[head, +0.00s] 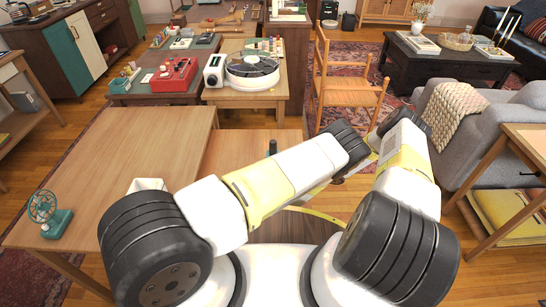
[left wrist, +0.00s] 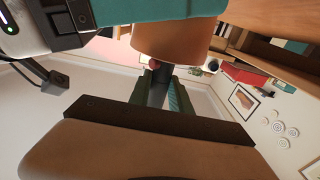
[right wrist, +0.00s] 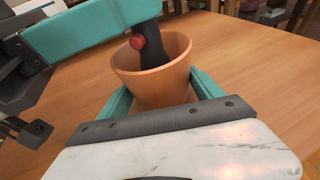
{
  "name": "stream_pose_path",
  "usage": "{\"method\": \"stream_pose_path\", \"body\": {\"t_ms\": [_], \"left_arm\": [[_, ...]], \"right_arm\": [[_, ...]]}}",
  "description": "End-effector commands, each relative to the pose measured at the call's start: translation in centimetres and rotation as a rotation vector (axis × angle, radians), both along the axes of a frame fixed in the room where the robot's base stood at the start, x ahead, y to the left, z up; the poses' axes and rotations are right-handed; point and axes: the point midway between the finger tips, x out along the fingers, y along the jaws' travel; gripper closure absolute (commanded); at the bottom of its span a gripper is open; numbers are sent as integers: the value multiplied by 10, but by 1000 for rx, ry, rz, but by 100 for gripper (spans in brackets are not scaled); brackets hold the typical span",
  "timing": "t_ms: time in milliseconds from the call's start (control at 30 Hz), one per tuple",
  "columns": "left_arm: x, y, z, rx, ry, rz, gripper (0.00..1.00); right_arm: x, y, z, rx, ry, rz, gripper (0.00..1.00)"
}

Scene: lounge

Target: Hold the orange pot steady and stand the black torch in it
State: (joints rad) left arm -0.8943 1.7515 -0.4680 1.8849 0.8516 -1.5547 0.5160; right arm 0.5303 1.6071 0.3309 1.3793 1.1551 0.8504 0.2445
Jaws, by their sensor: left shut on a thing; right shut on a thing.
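The orange pot (right wrist: 152,75) stands upright in the right wrist view, between the teal fingers of my right gripper (right wrist: 161,92), which is shut on it. The black torch (right wrist: 150,40) with its red button rises from the pot's mouth, its lower end inside and hidden by the rim. In the left wrist view the torch (left wrist: 157,88) lies between the fingers of my left gripper (left wrist: 158,82), shut on it. There the pot (left wrist: 170,40) shows at the top, beside a teal finger of my right gripper. In the head view my arms hide the pot and both fingertips.
A red box (head: 174,75) and a record player (head: 250,70) stand on tables behind. A wooden chair (head: 345,92) and a grey sofa (head: 500,125) are to the right.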

Motion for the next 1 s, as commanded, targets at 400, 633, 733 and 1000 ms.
{"method": "stream_pose_path", "body": {"t_ms": [400, 633, 733, 1000], "left_arm": [[0, 0, 0, 0, 0, 0, 50], [1, 0, 18, -1, -2, 1, 50], [1, 0, 38, -1, -2, 1, 50], [1, 0, 86, -1, -2, 0, 50]], "right_arm": [[0, 0, 1, 2, -1, 0, 47], [0, 0, 1, 2, -1, 0, 47], [0, 0, 1, 2, -1, 0, 47], [0, 0, 1, 2, -1, 0, 47]]}}
